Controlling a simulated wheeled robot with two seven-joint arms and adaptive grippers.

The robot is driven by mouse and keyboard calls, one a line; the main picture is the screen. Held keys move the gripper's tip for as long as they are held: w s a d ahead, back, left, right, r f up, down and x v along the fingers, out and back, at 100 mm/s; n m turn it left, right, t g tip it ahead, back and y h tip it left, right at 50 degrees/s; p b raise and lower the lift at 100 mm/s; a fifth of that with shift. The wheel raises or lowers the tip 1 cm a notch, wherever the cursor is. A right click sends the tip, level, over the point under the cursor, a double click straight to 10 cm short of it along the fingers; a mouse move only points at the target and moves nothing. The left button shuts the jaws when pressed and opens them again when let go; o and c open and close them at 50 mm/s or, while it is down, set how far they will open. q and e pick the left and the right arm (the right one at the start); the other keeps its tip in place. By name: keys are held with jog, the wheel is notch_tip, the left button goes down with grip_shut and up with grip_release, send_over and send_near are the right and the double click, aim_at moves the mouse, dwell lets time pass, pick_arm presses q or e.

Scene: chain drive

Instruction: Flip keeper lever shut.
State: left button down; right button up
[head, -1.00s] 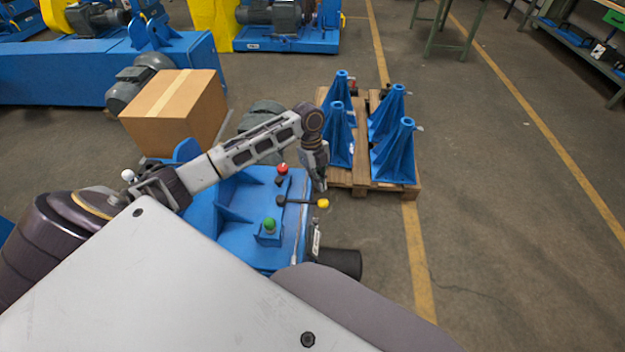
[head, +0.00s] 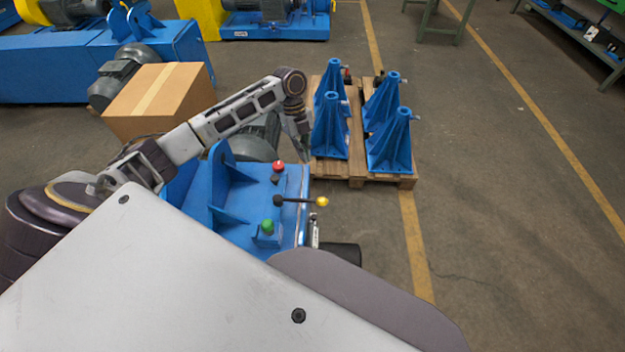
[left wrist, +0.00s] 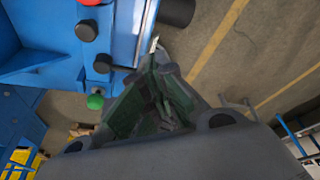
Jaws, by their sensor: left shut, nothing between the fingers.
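The keeper lever (head: 300,200) is a dark rod with a yellow knob on its right end. In the head view it lies nearly level across the blue machine's (head: 247,205) right edge, from a black pivot on the left to the knob on the right. My left gripper (head: 304,154) is above and beyond the lever, pointing down, apart from it in the picture. Its shut fingers show dark green in the left wrist view (left wrist: 155,100), with nothing between them. That view shows black round caps on the machine, but I cannot make out the lever's knob there. My right gripper is not in view.
A red button (head: 278,166) and a green button (head: 267,227) flank the lever's pivot. A wooden pallet (head: 356,170) with several blue stands is just beyond my left gripper. A cardboard box (head: 160,100) stands at the left.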

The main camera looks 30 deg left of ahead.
aim_at(300, 201)
pick_arm(q)
jog(key=shift+f, duration=0.15)
jog(key=s+d+f, duration=0.3)
jog(key=d+f, duration=0.3)
jog(key=f, duration=0.4)
jog(key=shift+s, duration=0.25)
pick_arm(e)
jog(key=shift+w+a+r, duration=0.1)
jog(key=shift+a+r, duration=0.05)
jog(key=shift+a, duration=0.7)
pick_arm(q)
jog(key=shift+s+p, duration=0.1)
jog(key=shift+p, duration=0.3)
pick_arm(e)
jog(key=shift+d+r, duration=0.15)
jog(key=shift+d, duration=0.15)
pick_arm(q)
jog(key=shift+s+d, duration=0.15)
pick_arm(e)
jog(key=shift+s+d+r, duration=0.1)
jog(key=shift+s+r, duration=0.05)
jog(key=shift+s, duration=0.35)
